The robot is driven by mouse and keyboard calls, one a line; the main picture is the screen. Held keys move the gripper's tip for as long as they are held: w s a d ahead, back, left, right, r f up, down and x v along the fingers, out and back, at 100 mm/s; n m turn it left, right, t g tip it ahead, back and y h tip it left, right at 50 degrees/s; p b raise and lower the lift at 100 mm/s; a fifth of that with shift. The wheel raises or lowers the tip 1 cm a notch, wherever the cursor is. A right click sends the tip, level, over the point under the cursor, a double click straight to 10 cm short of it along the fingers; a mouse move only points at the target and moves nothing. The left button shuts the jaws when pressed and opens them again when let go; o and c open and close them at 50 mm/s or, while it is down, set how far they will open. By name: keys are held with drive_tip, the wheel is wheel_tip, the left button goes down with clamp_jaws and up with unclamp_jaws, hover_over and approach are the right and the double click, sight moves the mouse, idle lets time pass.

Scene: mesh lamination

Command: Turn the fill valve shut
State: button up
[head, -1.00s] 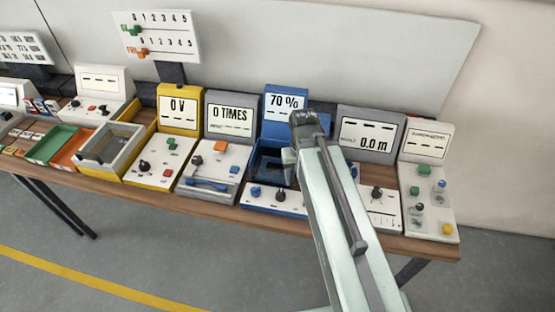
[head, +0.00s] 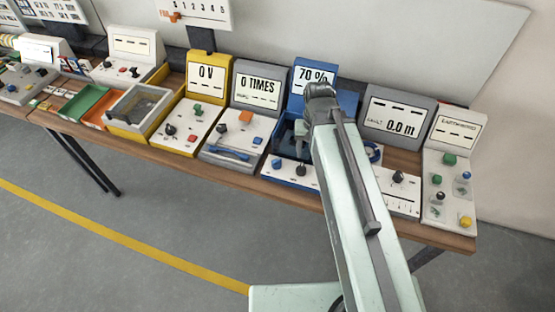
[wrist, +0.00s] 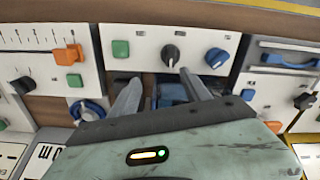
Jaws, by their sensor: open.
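The blue station reading 70 % (head: 314,75) stands right of centre in the head view, partly hidden by my arm. Its white front panel carries a blue knob (head: 276,163) and a black pointer knob (head: 301,170). The wrist view shows the blue knob (wrist: 216,57), the black knob (wrist: 170,54) and a green button (wrist: 121,48). No label is readable, so I cannot tell which control is the fill valve. My gripper (wrist: 160,75) is open and empty, with its fingertips apart below the black knob in the wrist picture. Its height above the panel is unclear.
A blue ring-shaped wheel (head: 374,152) lies right of my arm, beside the grey 0.0 m station (head: 395,118). A grey 0 TIMES station (head: 258,90) stands on the left. The wooden table edge (head: 440,238) runs along the front, with open floor before it.

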sight(277, 160)
drive_tip(key=a, duration=0.3)
drive_tip(key=w+a+r+m, duration=0.1)
drive_tip(key=a, duration=0.3)
drive_tip(key=a+m, duration=0.1)
drive_tip(key=a, duration=0.3)
drive_tip(key=shift+w+r+p, duration=0.15)
drive_tip(key=shift+w+p, duration=0.25)
drive_tip(key=shift+m, duration=0.3)
wheel_tip(277, 160, down, 8)
drive_tip(key=b, duration=0.8)
drive_tip(key=shift+c, duration=0.4)
clamp_jaws()
